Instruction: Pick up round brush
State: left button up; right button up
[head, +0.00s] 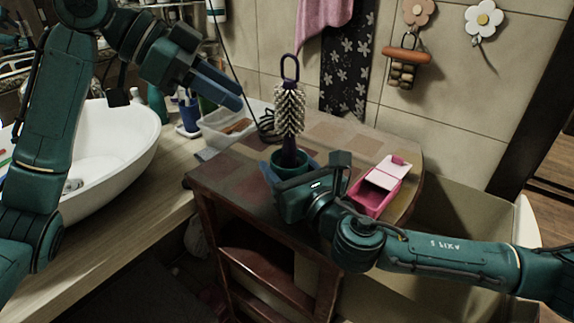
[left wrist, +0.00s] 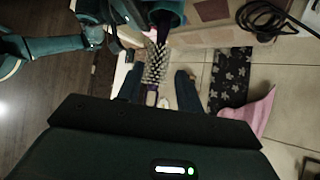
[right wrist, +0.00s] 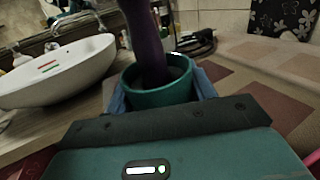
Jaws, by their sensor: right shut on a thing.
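The round brush (head: 289,108), with pale bristles and a dark purple handle, stands upright in a green cup (head: 291,157). The loop at its top points up. My right gripper (head: 283,172) is shut on the cup at the corner of the brown cabinet. In the right wrist view, its fingers flank the cup (right wrist: 160,97), and the purple handle rises from it. My left gripper (head: 238,97) is open and empty, left of the brush and apart from it. In the left wrist view, the brush (left wrist: 155,65) shows beyond and between its fingers (left wrist: 158,88).
A pink and white box (head: 380,186) sits on the cabinet (head: 345,136), right of my right gripper. A clear tray (head: 226,130) and a black coiled cord (head: 268,124) lie behind left. A white basin (head: 120,145) is at left. Towels hang on the tiled wall.

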dwell(0.4)
pick_arm(q)
jog(key=shift+o, duration=1.3)
jog(key=shift+d+r, duration=0.25)
jog(key=o, duration=0.4)
jog(key=s+d+r+m+y, duration=0.1)
jog(key=d+r+m, duration=0.4)
jog(key=d, duration=0.1)
jog(key=shift+s+r, duration=0.35)
jog(key=shift+s, duration=0.05)
jog(key=m+t+y, duration=0.3)
jog(key=m+y, duration=0.8)
send_near(291, 86)
jog(key=x, duration=1)
jog(key=shift+w+f, duration=0.1)
jog(key=shift+f, duration=0.1)
